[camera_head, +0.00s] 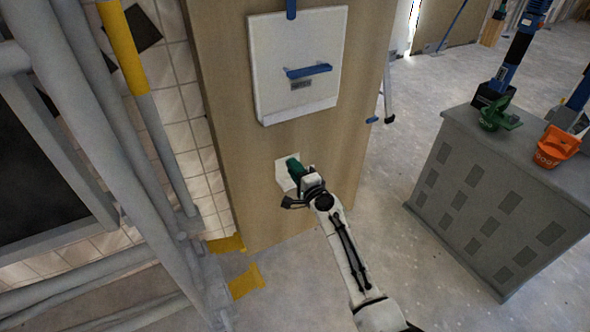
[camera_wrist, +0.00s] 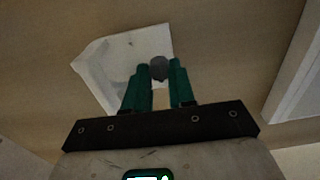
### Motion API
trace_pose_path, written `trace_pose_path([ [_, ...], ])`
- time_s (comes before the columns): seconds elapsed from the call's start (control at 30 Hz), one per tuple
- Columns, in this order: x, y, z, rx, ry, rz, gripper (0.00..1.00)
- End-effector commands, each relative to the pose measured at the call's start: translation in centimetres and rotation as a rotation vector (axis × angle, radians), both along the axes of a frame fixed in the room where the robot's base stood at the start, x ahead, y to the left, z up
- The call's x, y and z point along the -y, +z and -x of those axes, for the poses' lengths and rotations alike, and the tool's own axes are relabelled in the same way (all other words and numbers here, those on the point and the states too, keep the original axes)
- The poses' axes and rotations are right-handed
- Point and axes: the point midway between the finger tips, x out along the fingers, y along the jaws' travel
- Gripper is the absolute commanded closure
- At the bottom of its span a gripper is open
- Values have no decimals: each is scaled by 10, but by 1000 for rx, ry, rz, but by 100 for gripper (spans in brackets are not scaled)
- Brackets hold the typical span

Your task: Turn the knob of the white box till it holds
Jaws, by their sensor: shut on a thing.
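The small white box (camera_head: 281,176) is fixed low on the wooden panel (camera_head: 305,135), below a larger white panel. In the wrist view the white box (camera_wrist: 122,58) lies just beyond my fingers, partly hidden by them. Its dark grey round knob (camera_wrist: 158,68) sits between my green fingertips. My gripper (camera_wrist: 156,72) is shut on the knob. In the head view my gripper (camera_head: 293,165) reaches the front of the box and hides the knob. I cannot tell how far the knob is turned.
A larger white panel (camera_head: 285,95) with a blue handle (camera_head: 309,71) hangs above the box. Grey pipes (camera_head: 140,150) stand at the left. A grey cabinet (camera_head: 480,210) with tools and an orange bucket (camera_head: 556,147) stands at the right. Bare floor lies between.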

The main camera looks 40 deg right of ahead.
Motion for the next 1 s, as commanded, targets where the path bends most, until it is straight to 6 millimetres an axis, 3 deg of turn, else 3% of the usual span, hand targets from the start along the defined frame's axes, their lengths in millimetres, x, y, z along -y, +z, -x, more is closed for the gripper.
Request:
trace_pose_path([
  [0.1,0,-2,1,-2,0,-2,100],
  [0.13,0,-2,1,-2,0,-2,75],
  [0.4,0,-1,0,-1,0,1,49],
  [0.73,-1,-1,5,-2,0,0,49],
  [1.0,-13,-1,45,-4,0,1,49],
])
